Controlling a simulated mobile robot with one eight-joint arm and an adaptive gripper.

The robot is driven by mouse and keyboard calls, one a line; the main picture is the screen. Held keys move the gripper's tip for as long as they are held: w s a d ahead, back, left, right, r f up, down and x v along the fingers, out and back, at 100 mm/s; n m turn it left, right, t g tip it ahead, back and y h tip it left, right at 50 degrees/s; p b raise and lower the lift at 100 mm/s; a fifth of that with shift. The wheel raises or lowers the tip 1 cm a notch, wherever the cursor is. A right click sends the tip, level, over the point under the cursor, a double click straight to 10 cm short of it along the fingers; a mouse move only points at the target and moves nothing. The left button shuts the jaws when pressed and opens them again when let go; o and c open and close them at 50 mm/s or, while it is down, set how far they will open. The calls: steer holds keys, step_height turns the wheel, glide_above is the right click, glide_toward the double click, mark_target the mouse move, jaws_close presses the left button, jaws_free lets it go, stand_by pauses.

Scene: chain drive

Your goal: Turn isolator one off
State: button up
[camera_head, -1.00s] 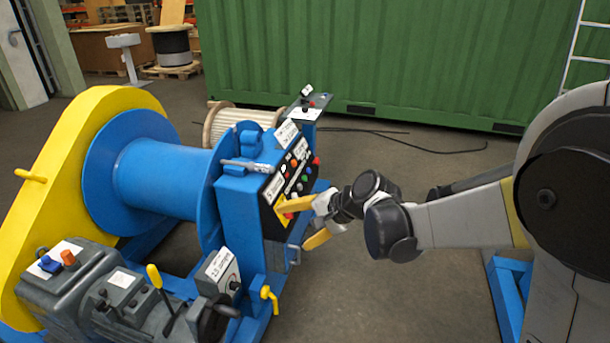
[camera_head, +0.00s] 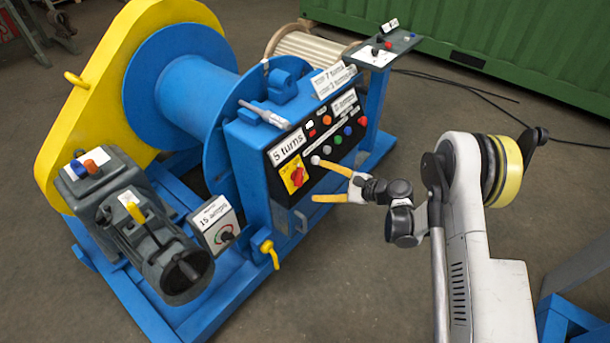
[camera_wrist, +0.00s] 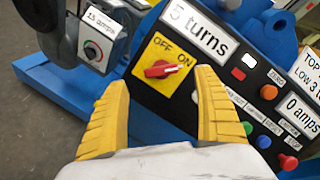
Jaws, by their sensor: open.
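The isolator is a red rotary knob (camera_wrist: 160,69) on a yellow plate marked OFF and ON in the wrist view. Its pointed end lies toward the right, near ON. In the head view the isolator (camera_head: 294,176) sits at the lower left of the black panel, under the "5 turns" label. My gripper (camera_head: 322,180) is open and empty, just right of and in front of the panel. In the wrist view its two yellow fingers (camera_wrist: 163,88) point at the plate, one each side below the knob, apart from it as far as I can tell.
The black panel (camera_wrist: 232,82) carries several coloured buttons right of the isolator. A "15 amps" box with a dial (camera_head: 215,225) stands to the left, and a yellow-handled valve (camera_head: 269,250) below. The blue drum (camera_head: 185,85) is behind.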

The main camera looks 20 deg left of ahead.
mark_target(302, 177)
steer(key=b+x, duration=0.2)
steer(key=x, duration=0.6)
steer(key=shift+w+a, duration=0.1)
steer(key=c, duration=1.2)
